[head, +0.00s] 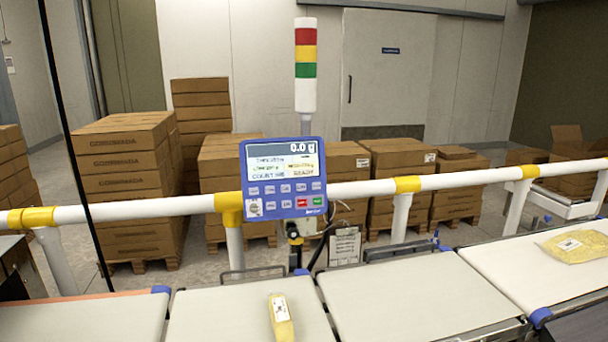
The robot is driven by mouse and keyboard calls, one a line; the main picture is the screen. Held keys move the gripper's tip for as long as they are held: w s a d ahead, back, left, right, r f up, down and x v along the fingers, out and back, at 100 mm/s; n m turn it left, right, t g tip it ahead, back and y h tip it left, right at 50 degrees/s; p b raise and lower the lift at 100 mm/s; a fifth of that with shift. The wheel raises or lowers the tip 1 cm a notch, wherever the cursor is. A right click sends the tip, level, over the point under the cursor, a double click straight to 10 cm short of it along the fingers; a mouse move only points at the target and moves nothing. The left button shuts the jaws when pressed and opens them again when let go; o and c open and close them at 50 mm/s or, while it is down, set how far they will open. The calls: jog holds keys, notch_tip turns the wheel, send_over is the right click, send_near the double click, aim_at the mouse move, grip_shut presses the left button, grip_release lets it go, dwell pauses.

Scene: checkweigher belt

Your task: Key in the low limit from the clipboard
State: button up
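The blue control panel (283,180) of the checkweigher stands on a post behind the belts, in front of the white rail. Its screen (283,166) shows 0.0 g at the top and several lines of text too small to read surely. Below the screen are rows of pale keys (269,190), plus a red key (302,203) and a green key (318,201). The clipboard (344,246) with a white sheet hangs low, right of the post; its writing is too small to read. My gripper is not in the head view.
A yellow pack with a white label (281,318) lies on the middle belt (225,312). Another yellow pack (574,246) lies on the right belt (504,261). The belt between them (405,295) is bare. A white rail with yellow joints (339,191) runs behind; stacked cartons (127,170) stand beyond.

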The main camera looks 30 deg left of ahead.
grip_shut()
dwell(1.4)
